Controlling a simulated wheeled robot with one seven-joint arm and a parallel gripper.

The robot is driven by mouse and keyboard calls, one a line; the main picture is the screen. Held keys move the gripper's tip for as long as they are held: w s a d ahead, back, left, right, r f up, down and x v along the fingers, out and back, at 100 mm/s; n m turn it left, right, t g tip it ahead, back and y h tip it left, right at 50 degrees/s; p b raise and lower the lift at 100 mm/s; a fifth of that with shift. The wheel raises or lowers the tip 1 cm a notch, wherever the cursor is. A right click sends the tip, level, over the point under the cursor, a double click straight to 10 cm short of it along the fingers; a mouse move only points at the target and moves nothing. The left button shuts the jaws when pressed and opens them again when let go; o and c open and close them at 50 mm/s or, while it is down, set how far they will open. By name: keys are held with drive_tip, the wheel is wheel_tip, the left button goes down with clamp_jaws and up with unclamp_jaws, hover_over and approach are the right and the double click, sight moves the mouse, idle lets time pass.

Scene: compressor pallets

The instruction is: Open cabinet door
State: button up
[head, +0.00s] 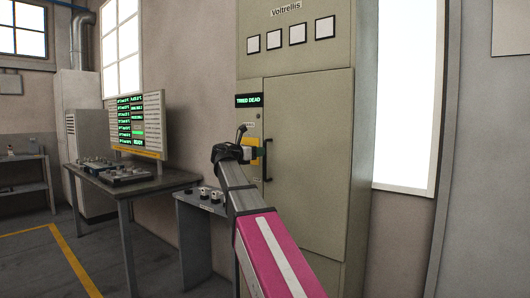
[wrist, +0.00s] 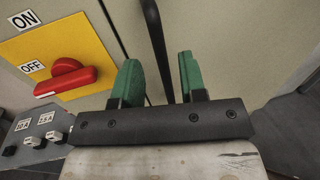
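The tall grey-green cabinet (head: 310,40) stands in the middle of the head view, its large lower door (head: 310,150) shut. A black vertical bar handle (head: 269,170) is on the door's left side. My gripper (head: 257,153) is in front of the handle, and the arm partly hides the door's lower left. In the wrist view, my gripper (wrist: 159,62) has its two green fingers apart. The black handle (wrist: 158,45) runs between them with a gap on each side. Its lower part is hidden behind the gripper body.
A red rotary switch (wrist: 66,76) on a yellow plate (wrist: 60,45) sits left of the handle, beside its OFF label. A small stand with knobs (head: 203,200) is left of my arm. A desk (head: 130,182) with a monitor (head: 138,125) stands farther left. The floor before the desk is clear.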

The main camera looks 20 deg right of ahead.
drive_tip(key=x, duration=0.4)
drive_tip(key=shift+w+d, duration=0.1)
drive_tip(key=shift+d, duration=0.15)
clamp_jaws()
